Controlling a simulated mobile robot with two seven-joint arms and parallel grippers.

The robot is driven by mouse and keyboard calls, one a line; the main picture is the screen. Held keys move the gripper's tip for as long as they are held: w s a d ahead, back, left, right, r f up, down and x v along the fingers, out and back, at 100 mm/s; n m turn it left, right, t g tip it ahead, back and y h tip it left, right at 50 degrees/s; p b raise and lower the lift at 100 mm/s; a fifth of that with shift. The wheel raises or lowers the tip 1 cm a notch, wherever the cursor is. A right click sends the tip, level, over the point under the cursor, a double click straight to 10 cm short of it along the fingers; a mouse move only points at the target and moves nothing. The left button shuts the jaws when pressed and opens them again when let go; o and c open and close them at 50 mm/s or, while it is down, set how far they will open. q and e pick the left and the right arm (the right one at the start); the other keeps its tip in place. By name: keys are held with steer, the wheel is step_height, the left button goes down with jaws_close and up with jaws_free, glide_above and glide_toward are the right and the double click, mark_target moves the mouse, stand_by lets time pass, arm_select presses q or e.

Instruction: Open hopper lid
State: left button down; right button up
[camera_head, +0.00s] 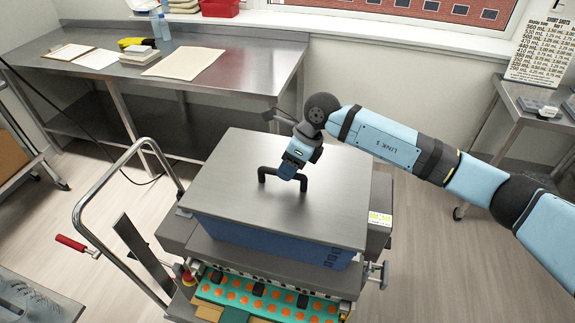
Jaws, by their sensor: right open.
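The hopper lid (240,169) is a flat grey metal plate lying level on top of the blue hopper (255,238). A black bar handle (266,173) stands up from the middle of the lid. My right gripper (290,174), blue with a dark wrist, points down at the right part of the handle. Its jaws are open, and it covers part of the bar. I cannot tell whether the fingers touch the handle. My left gripper is not in view.
A teal mould tray (243,302) with orange gummies sits below the hopper's front. A bent metal rail (118,170) and a red-handled lever (72,243) stand left. A steel bench (215,60) is behind. Floor to the right (450,270) is clear.

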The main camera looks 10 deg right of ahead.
steer(key=shift+a+f, duration=0.25)
steer(key=shift+f, duration=0.3)
jaws_close()
steer(key=w+d+r+g+y+b, duration=0.1)
steer(key=w+d+r+g+b, duration=0.2)
steer(key=w+r, duration=0.3)
steer(key=shift+w+r+m+g+y+b, duration=0.3)
steer(key=shift+w+r+m+y+b, duration=0.1)
steer(key=shift+r, duration=1.65)
